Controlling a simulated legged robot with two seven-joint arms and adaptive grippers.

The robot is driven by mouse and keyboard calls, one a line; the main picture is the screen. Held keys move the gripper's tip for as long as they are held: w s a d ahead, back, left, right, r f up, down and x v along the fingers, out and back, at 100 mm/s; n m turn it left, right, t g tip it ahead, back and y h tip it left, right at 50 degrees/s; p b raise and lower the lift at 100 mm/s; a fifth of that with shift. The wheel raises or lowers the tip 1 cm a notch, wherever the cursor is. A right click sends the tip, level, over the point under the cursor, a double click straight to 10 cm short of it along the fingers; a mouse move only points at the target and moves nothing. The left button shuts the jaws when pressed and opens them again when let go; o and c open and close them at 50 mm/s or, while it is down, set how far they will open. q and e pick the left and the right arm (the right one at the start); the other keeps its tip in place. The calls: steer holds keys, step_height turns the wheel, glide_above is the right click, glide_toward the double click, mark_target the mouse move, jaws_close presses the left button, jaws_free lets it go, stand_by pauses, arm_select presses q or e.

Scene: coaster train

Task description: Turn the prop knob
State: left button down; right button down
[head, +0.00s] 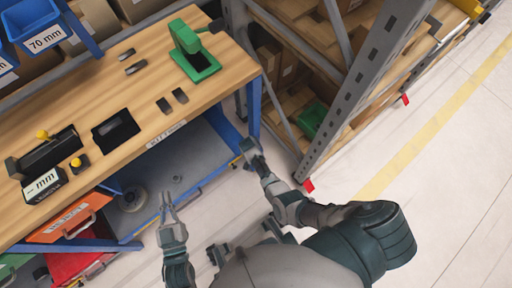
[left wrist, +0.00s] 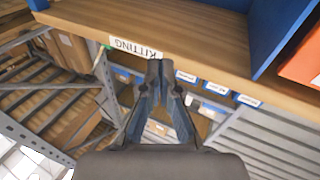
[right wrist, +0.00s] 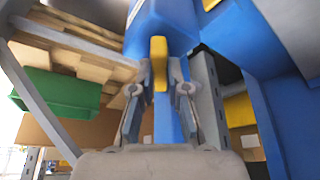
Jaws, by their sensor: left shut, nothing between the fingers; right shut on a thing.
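A yellow bar-shaped knob (right wrist: 159,62) stands in front of a blue body in the right wrist view. It appears to be the prop knob. My right gripper (right wrist: 160,85) is shut on it, with one finger on each side. In the head view my right gripper (head: 249,150) is beside the blue table leg at the bench's right end, and the knob is hidden there. My left gripper (head: 168,198) is shut and empty in front of the bench's lower shelf. It also shows in the left wrist view (left wrist: 164,75), below the KITTING label.
The wooden bench (head: 125,97) carries a green tool (head: 190,55) and black fixtures with yellow knobs (head: 76,162). A grey metal rack (head: 360,90) stands just right of my right gripper. The floor at right is clear.

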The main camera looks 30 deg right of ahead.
steer(key=n+y+p, duration=0.1)
steer(key=n, duration=0.2)
steer(key=n+t+y+p, duration=0.1)
steer(key=n+p, duration=0.1)
steer(key=n, duration=0.1)
steer(key=shift+w+d+r, duration=0.1)
steer(key=shift+d+r, duration=0.1)
arm_select(q)
steer(key=s+a+f+g+y, duration=0.2)
steer(key=s+f+g, duration=0.3)
steer(key=f+g, duration=0.3)
steer(key=shift+s+a+f+p, duration=0.2)
steer(key=shift+a+f+p, duration=0.25)
steer(key=shift+f, duration=0.55)
arm_select(e)
steer(key=shift+f+n+y, duration=0.1)
steer(key=shift+n+y, duration=0.6)
steer(key=shift+n, duration=1.1)
arm_select(q)
steer(key=shift+f, duration=0.1)
arm_select(e)
steer(key=c, duration=1.2)
jaws_free()
steer(key=shift+f, duration=0.1)
arm_select(q)
steer(key=shift+g, duration=0.3)
arm_select(e)
steer(key=shift+o, duration=0.2)
steer(key=v, duration=1.2)
steer(key=shift+f, duration=0.15)
